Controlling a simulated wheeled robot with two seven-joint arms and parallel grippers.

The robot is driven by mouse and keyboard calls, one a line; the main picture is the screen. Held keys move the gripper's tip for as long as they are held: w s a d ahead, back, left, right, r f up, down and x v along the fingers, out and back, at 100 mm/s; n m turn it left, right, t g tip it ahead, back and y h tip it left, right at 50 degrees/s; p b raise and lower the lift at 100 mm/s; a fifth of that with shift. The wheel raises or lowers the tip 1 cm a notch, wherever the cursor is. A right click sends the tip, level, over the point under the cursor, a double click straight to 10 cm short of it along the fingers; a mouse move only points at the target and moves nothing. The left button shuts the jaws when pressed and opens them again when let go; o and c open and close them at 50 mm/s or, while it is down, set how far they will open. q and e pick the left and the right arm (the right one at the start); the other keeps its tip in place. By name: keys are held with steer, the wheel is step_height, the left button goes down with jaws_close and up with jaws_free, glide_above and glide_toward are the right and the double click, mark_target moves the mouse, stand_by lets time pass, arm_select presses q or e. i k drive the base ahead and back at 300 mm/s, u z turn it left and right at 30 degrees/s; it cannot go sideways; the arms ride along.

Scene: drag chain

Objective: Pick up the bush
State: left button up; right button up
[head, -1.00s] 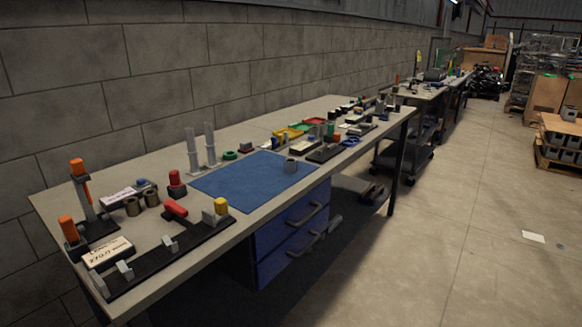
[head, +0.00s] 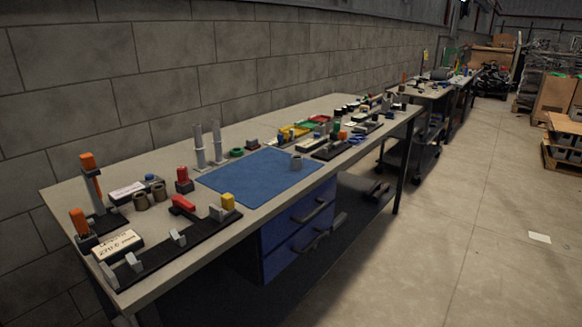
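Two brown ring-like bushes (head: 148,199) stand side by side on the left part of the workbench (head: 160,257). I cannot tell from their look which one the task names. Neither of my grippers shows in the head view.
A black fixture rail (head: 160,252) with a red handle (head: 183,203) and a yellow block (head: 228,200) lies along the front edge. Orange-handled tools (head: 90,180) stand at the left. Two grey posts (head: 208,146) rise behind the mat. Open floor (head: 440,240) lies at right.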

mark_target(296, 160)
steer(key=u, duration=0.55)
steer(key=k, duration=1.25)
steer(key=z, duration=0.2)
steer(key=i, duration=0.7)
steer(key=z, duration=0.55)
steer(key=i, duration=0.9)
steer(key=u, duration=0.5)
